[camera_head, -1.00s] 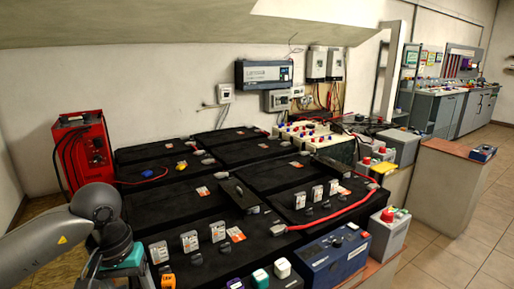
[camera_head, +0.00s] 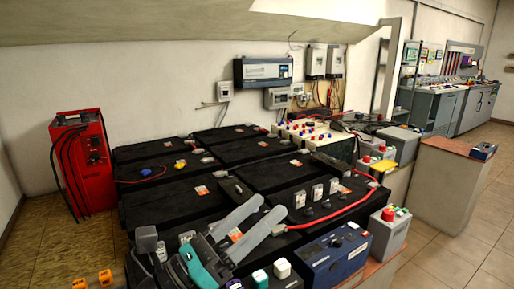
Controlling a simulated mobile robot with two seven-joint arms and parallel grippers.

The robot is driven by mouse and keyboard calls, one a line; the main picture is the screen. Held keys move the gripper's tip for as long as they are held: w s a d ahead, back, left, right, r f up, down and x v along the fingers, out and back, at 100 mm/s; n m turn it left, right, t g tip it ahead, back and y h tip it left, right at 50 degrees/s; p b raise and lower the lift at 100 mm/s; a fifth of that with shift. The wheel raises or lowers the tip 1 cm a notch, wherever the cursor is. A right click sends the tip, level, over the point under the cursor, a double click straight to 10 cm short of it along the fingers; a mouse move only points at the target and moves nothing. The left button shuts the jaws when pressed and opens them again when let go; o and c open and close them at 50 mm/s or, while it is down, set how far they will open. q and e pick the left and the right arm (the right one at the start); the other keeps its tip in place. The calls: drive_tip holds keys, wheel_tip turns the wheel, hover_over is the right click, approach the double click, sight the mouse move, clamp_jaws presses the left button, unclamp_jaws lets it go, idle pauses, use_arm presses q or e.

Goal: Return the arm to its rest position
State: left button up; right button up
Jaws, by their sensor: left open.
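My left gripper (camera_head: 269,208) shows at the lower middle, with its two grey fingers apart and pointing up and to the right. Nothing shows between the fingers. It appears in front of the near black batteries (camera_head: 175,208) and hides part of their tops; I cannot tell its exact height above them. A teal band (camera_head: 195,268) shows at the gripper's base. The rest of my left arm is mostly out of the picture. My right gripper is not in view.
A red charger (camera_head: 82,160) with black cables stands left of the batteries. A blue power unit (camera_head: 330,258) and a grey battery with red cap (camera_head: 388,235) stand at the front right. A red cable (camera_head: 340,212) crosses the batteries. Open floor (camera_head: 60,245) lies at left.

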use_arm(q)
drive_tip(key=w+a+f+n+t+y, duration=0.1)
drive_tip(key=a+f+n+y, duration=0.75)
drive_tip(key=n, duration=0.65)
drive_tip(key=a+f+n+t+y, duration=0.1)
drive_tip(key=a+f+n+y, duration=0.75)
drive_tip(key=n, duration=0.65)
drive_tip(key=s+f+n+g, duration=0.6)
drive_tip(key=s+f, duration=0.2)
drive_tip(key=s, duration=0.2)
drive_tip(key=s+f+n+g, duration=0.5)
drive_tip(key=s+f+g, duration=0.15)
drive_tip(key=s, duration=0.45)
wheel_tip(320, 180, down, 20)
drive_tip(key=w+y, duration=0.1)
drive_tip(key=w, duration=0.1)
drive_tip(key=s+a+f, duration=0.3)
drive_tip(key=s+f, duration=0.3)
drive_tip(key=f, duration=0.1)
drive_tip(key=s+a+f, duration=0.3)
drive_tip(key=s+f, duration=0.3)
drive_tip(key=f, duration=0.2)
drive_tip(key=shift+s+a+f+y, duration=0.2)
drive_tip(key=shift+f+y, duration=0.1)
drive_tip(key=shift+y, duration=0.1)
